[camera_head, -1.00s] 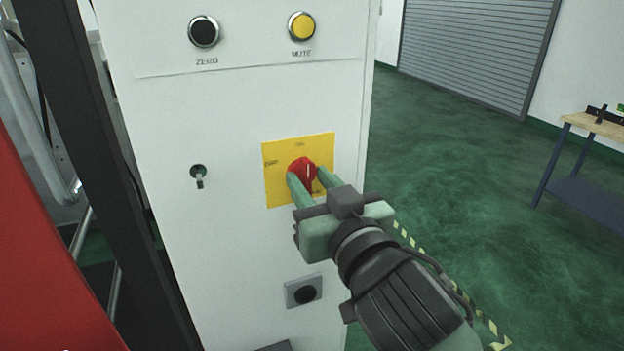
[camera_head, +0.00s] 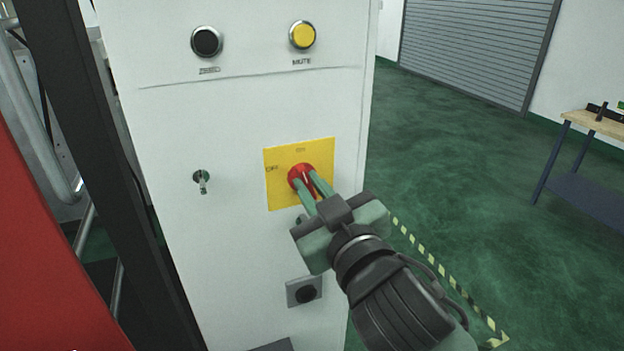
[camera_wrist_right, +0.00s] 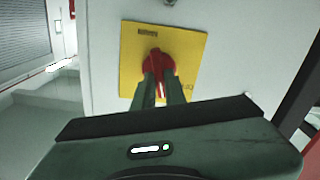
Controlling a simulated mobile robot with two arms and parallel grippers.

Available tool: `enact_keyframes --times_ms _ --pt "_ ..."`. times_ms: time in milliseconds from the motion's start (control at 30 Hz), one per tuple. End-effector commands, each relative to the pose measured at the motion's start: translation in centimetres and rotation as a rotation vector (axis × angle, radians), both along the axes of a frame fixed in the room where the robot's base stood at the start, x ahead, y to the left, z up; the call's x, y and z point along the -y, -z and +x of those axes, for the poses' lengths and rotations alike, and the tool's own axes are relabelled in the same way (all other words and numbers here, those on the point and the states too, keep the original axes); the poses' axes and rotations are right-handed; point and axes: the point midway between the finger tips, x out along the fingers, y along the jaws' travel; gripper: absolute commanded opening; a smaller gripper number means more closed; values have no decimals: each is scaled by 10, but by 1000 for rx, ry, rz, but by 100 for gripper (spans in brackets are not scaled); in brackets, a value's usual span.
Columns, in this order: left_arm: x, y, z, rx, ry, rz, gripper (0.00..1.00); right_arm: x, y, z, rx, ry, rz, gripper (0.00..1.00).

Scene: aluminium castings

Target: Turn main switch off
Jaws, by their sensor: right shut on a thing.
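The main switch is a red rotary knob (camera_head: 300,171) on a yellow plate (camera_head: 279,190), on the front of a white cabinet (camera_head: 230,240). ON is marked at the top of the plate and OFF at its left. My right gripper (camera_head: 309,184) reaches in from the lower right and is shut on the knob, one green finger on each side. The knob's face is partly hidden by the fingers. The right wrist view shows the knob (camera_wrist_right: 157,58) between the fingertips (camera_wrist_right: 159,80), with the plate (camera_wrist_right: 190,45) behind. My left gripper is not in view.
A black ZERO button (camera_head: 206,41) and a yellow MUTE button (camera_head: 302,35) sit above. A key switch (camera_head: 202,180) is to the left and a small black socket-like fitting (camera_head: 305,293) below. The green floor (camera_head: 470,180) is open at right, before a wooden-topped table (camera_head: 597,124).

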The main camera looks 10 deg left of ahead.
Motion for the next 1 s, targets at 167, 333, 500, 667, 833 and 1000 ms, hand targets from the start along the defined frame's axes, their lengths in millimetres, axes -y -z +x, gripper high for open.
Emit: enact_keyframes --times_ms 167,333,500,667,833,1000 --pt "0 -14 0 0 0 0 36 -1 -2 0 94 1 -144 0" --pt "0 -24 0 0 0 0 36 -1 -2 -1 184 1 -276 0" --pt "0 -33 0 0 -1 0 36 -2 -1 -1 265 0 -395 0" --pt "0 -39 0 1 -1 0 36 -2 0 -1 328 1 -489 0" --pt "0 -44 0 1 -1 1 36 -3 1 -2 377 0 -560 0" --pt "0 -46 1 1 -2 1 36 -3 2 -2 407 0 -604 0"
